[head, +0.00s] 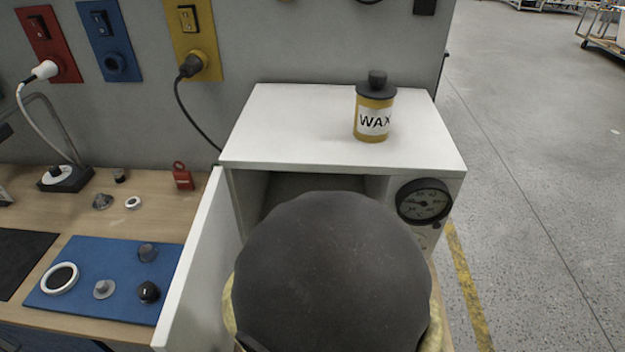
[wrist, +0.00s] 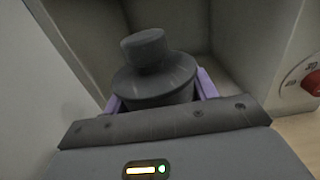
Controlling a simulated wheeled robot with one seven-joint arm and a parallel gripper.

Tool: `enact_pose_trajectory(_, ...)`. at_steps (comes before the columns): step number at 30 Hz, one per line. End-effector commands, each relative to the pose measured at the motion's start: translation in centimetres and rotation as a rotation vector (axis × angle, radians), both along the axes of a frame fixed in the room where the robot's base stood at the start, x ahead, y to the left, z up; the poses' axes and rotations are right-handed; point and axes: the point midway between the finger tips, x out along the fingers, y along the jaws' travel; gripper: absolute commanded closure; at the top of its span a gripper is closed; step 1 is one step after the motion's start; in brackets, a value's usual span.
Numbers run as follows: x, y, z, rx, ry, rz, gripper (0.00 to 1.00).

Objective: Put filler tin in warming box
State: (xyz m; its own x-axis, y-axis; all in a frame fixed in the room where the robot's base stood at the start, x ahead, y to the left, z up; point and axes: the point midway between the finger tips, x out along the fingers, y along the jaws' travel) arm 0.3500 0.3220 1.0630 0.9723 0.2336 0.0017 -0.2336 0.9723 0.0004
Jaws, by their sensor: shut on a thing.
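My gripper (wrist: 160,95) shows in the wrist view, its purple fingers closed on either side of a tin (wrist: 152,78) with a dark grey knobbed lid. The tin's body and label are hidden by the lid and my gripper, so I cannot read which tin it is. The white warming box (head: 340,158) stands on the bench with its door (head: 192,262) swung open to the left. In the wrist view the tin is in front of or inside the box's opening (wrist: 215,55); I cannot tell which. My arm hides the gripper and tin in the head view.
A yellow tin labelled WAX (head: 374,108) stands on the box's top. A gauge (head: 424,202) is on the box's front right, and a red knob (wrist: 312,82) shows in the wrist view. A blue mat (head: 120,274) with several small parts lies left of the door.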

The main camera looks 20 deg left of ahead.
Motion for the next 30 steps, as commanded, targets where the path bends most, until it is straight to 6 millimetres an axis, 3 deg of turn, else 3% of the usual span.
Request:
enact_pose_trajectory(4, 1.7, 0.2, 0.4, -0.001, -0.001, -0.004, 1.00)
enact_pose_trajectory(27, 17.6, 3.9, 0.3, -0.001, -0.002, -0.003, 1.00)
enact_pose_trajectory(30, 17.5, 4.0, -1.6, -0.006, 0.002, -0.001, 1.00)
